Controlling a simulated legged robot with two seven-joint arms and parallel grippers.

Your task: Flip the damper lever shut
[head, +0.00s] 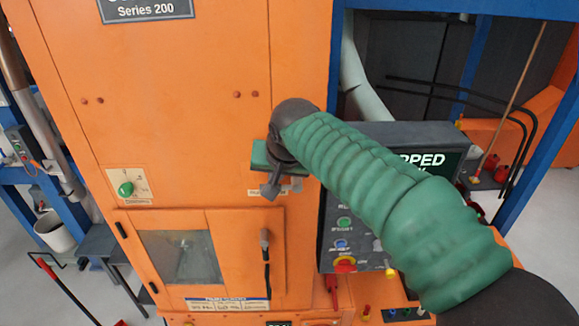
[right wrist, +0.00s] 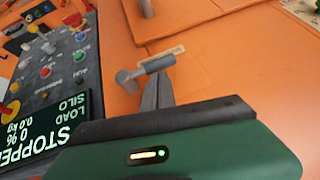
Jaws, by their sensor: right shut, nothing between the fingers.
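The damper lever, which I take to be the small grey lever (right wrist: 158,64) beside a tan label, shows on the orange cabinet front in the right wrist view. It has a round grey bar and a flat end at its left. In the head view a grey piece (head: 269,189) shows just below my right gripper, over a label; I cannot tell if it is the lever or a finger. My right gripper (right wrist: 157,91) is shut and empty, its fingertips close to the lever. I cannot tell whether they touch it. My left gripper is not in view.
A dark control box (head: 345,225) with a "STOPPED" screen stands right of the lever. Below is a windowed door (head: 220,225) with a black handle (head: 265,250). A green knob (head: 126,188) sits at the left. My right arm hides part of the control box.

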